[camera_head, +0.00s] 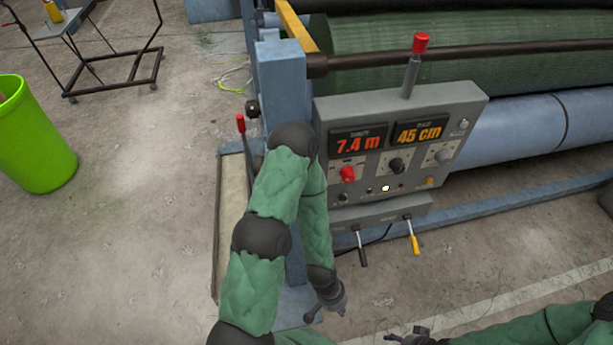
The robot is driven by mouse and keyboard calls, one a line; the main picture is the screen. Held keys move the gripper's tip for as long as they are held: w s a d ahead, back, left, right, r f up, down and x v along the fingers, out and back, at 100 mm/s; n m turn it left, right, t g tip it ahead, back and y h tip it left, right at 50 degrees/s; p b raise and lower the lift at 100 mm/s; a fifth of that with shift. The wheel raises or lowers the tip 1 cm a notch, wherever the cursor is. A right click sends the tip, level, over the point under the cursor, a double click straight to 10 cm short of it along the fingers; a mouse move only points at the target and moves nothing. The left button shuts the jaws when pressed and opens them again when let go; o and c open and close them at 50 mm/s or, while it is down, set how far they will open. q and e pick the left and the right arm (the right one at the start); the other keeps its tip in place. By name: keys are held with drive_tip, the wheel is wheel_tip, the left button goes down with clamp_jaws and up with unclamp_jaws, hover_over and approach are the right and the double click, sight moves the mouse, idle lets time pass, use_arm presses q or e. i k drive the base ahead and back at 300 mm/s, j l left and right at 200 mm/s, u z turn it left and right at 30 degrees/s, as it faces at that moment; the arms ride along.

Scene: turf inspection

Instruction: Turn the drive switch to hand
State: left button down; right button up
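A grey control panel (330,112) is fixed to the blue machine frame, with displays reading 7.4 m and 45 cm. Below the displays are a red rotary knob (347,174), a black rotary knob (396,165) and a grey rotary knob (442,156). Their labels are too small to read, so I cannot tell which is the drive switch or where it points. My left gripper (325,311) hangs below and left of the panel, apart from it, with fingers spread and empty. My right gripper (409,336) is low at the bottom edge, far below the panel; its fingers are unclear.
A red-topped lever (412,65) rises above the panel. A lower box (375,212) carries black and yellow toggle levers. A lit button (385,188) sits under the knobs. A green turf roll (480,45) lies behind. A green bin (35,135) stands at left on open floor.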

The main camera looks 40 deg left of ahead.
sight(347, 174)
drive_tip(key=u, duration=0.85)
